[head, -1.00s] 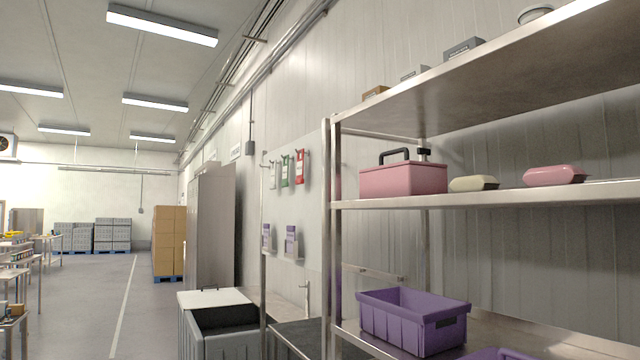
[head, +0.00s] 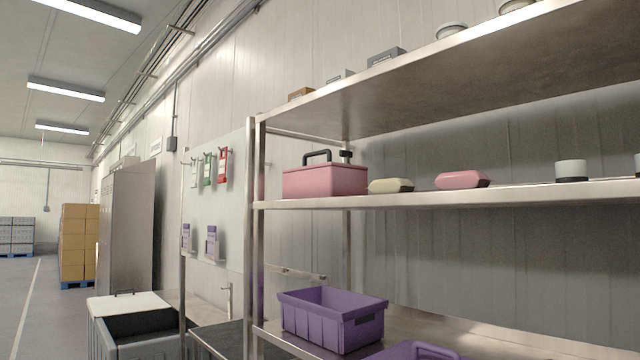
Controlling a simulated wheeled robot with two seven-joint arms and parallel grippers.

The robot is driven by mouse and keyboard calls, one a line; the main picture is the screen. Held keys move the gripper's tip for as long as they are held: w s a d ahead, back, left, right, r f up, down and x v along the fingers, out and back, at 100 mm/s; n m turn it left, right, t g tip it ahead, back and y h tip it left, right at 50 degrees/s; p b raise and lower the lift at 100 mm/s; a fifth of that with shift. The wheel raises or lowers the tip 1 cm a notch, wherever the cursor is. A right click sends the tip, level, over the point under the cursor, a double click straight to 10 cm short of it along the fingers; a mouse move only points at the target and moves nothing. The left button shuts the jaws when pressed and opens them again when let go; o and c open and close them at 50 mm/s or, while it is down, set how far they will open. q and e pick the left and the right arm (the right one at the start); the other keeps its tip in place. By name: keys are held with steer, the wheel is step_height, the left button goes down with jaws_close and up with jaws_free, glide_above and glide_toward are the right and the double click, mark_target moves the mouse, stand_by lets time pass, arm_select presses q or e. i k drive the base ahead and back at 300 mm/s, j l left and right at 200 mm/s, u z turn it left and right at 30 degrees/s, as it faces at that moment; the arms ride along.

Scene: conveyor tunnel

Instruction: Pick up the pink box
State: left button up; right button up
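A pink box (head: 325,181) with a black handle on top stands on the middle shelf (head: 420,198) of a metal rack, at the shelf's left end. A smaller rounded pink container (head: 462,180) lies on the same shelf further right. A cream rounded container (head: 391,186) sits between the two. Neither of my grippers shows in the head view.
A purple bin (head: 333,319) stands on the lower shelf, with another purple item (head: 414,351) at the bottom edge. White-and-dark cups (head: 571,170) are at the right. Left of the rack are a dark-grey bin (head: 150,328) and a tall cabinet (head: 128,228). Open floor lies far left.

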mark_target(330, 181)
steer(key=i+j, duration=0.1)
steer(key=j, duration=0.3)
steer(key=i+j, duration=0.15)
steer(key=j, duration=0.25)
steer(key=i+j, duration=0.1)
steer(key=j, duration=0.3)
steer(key=i+j, duration=0.15)
steer(key=j, duration=0.3)
steer(key=i+j, duration=0.1)
steer(key=j, duration=0.3)
